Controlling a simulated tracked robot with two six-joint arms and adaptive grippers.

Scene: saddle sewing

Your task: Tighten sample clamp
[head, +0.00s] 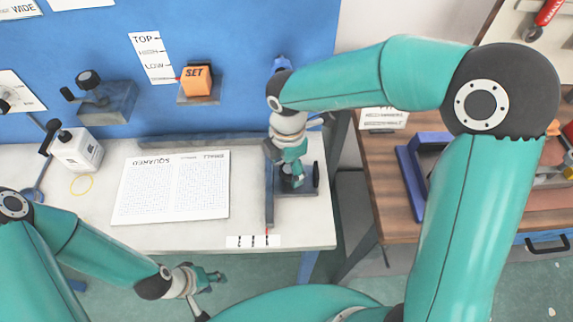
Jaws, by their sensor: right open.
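A grey metal fixture with a dark round knob (316,175), which looks like the sample clamp, sits at the right end of the white bench. My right gripper (290,178) reaches down over this fixture with its jaws open. It hides much of the fixture, and I cannot tell whether the fingers touch it. My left gripper (214,279) hangs in front of the bench's front edge, away from the fixture. Its finger opening is too small to judge.
A white box with a black handle (77,150) and a grey device with black knobs (103,100) stand left. An orange SET block (197,82) is at the back. A wooden table (395,195) stands right, across a gap.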

